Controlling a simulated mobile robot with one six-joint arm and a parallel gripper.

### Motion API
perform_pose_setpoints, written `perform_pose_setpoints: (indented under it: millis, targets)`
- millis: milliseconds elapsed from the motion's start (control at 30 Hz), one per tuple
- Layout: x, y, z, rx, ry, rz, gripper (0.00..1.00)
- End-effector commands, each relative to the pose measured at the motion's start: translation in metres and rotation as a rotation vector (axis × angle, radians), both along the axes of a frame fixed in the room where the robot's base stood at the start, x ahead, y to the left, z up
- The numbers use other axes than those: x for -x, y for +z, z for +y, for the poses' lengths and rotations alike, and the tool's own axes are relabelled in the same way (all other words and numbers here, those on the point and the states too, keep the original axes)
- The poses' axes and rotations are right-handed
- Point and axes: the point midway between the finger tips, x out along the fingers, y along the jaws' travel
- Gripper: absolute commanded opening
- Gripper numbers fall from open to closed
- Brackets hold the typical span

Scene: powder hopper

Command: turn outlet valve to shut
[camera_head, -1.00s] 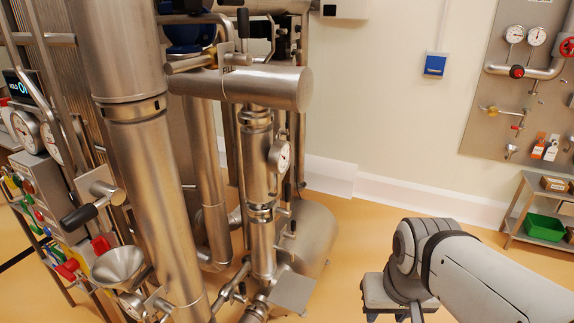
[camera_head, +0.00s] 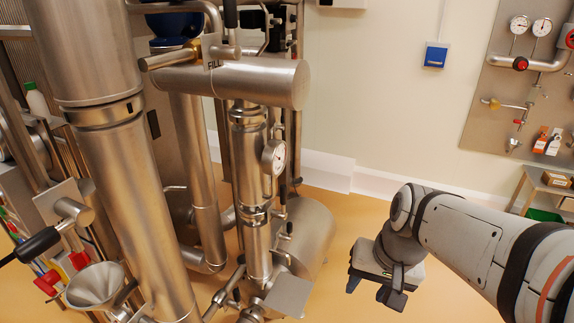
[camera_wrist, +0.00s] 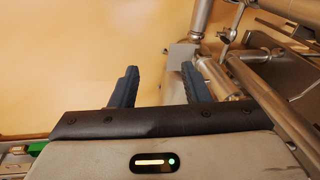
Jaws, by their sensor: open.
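My gripper (camera_head: 373,292) hangs at the lower right in the head view, with nothing between its fingers. A lever with a black grip (camera_head: 40,243) sticks out at the lower left in the head view, above a steel funnel (camera_head: 94,286). A thin handle (camera_head: 236,277) sits low on the central pipework, left of my gripper and apart from it. No outlet label is readable, so I cannot tell which handle is the outlet valve.
A thick steel column (camera_head: 125,180) and a horizontal pipe marked FILL (camera_head: 260,82) stand left of my arm. A flat steel plate (camera_head: 288,294) juts out low, between the pipework and my gripper. Pipework (camera_wrist: 255,85) fills the wrist view's right side.

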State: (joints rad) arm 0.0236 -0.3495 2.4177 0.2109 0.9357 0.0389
Motion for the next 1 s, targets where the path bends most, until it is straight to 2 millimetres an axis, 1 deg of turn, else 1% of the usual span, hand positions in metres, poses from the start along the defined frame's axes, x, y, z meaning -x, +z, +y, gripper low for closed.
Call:
perform_pose_setpoints:
  millis: [33,67,100,167,200,267,300,367,400,467,500,567,600,633,700,800,900,1000]
  targets:
    - [-0.016,-0.006,0.014,-0.081,-0.061,0.046,0.42]
    - [-0.025,-0.007,0.024,-0.134,-0.103,0.074,0.42]
    - [-0.040,-0.009,0.037,-0.209,-0.162,0.110,0.42]
    - [-0.062,-0.011,0.057,-0.322,-0.252,0.171,0.42]
    - [-0.078,-0.012,0.069,-0.395,-0.312,0.211,0.42]
    - [-0.103,-0.014,0.087,-0.505,-0.403,0.272,0.42]
    - [-0.121,-0.015,0.099,-0.579,-0.463,0.314,0.42]
    - [-0.149,-0.018,0.114,-0.687,-0.554,0.378,0.42]
    - [-0.168,-0.021,0.123,-0.759,-0.612,0.421,0.42]
    - [-0.198,-0.025,0.134,-0.867,-0.702,0.483,0.42]
    - [-0.218,-0.029,0.141,-0.940,-0.760,0.527,0.42]
    - [-0.249,-0.036,0.148,-1.048,-0.849,0.590,0.42]
    - [-0.269,-0.042,0.152,-1.118,-0.905,0.632,0.42]
    - [-0.284,-0.046,0.153,-1.171,-0.946,0.662,0.42]
    - [-0.317,-0.058,0.155,-1.287,-1.035,0.726,0.42]
    - [-0.356,-0.074,0.152,-1.431,-1.141,0.800,0.42]
    - [-0.383,-0.088,0.147,-1.540,-1.216,0.853,0.42]
    - [-0.399,-0.097,0.142,-1.609,-1.260,0.883,0.42]
